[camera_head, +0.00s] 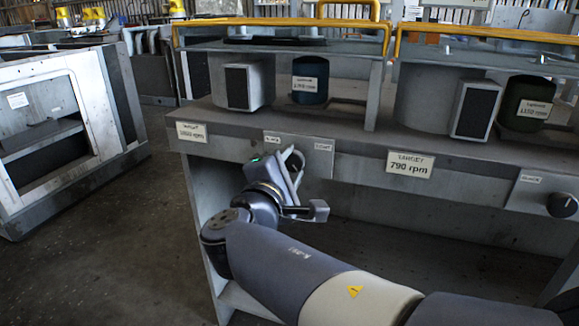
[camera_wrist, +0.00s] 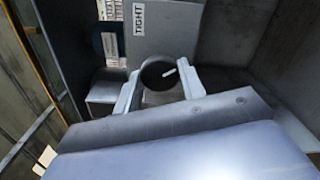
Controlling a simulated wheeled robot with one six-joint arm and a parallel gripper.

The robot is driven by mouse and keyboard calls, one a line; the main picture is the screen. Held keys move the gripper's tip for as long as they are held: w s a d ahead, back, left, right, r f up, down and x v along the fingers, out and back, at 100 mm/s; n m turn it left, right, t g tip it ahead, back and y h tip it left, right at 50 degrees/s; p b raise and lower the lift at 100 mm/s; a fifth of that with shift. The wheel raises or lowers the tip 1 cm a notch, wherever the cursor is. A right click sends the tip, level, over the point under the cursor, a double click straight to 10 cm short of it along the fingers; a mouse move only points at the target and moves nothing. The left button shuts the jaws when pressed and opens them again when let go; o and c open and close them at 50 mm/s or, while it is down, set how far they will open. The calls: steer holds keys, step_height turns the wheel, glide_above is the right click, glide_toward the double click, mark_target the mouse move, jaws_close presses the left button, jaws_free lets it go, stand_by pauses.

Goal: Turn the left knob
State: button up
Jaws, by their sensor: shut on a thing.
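The left knob is a round black dial with a white pointer mark (camera_wrist: 160,75), seen in the wrist view between the two pale fingers of my gripper (camera_wrist: 158,92). The fingers are shut on its sides. In the head view my gripper (camera_head: 290,160) reaches the left end of the bench front, at the small control panel (camera_head: 318,160), and hides the knob there. A label reading "TIGHT" (camera_wrist: 138,18) is on the panel in the wrist view, close to the knob.
A sign reading "TARGET 790 rpm" (camera_head: 410,164) hangs on the bench front. A second black knob (camera_head: 562,204) is at the far right. Blower housings (camera_head: 243,82) with yellow rails (camera_head: 280,23) stand above. A grey cabinet (camera_head: 65,120) stands at the left, with open floor between.

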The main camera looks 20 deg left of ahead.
steer(key=o, duration=1)
steer(key=shift+c, duration=0.2)
steer(key=s+p, duration=0.2)
steer(key=s, duration=0.8)
steer(key=shift+s+a+p, duration=0.4)
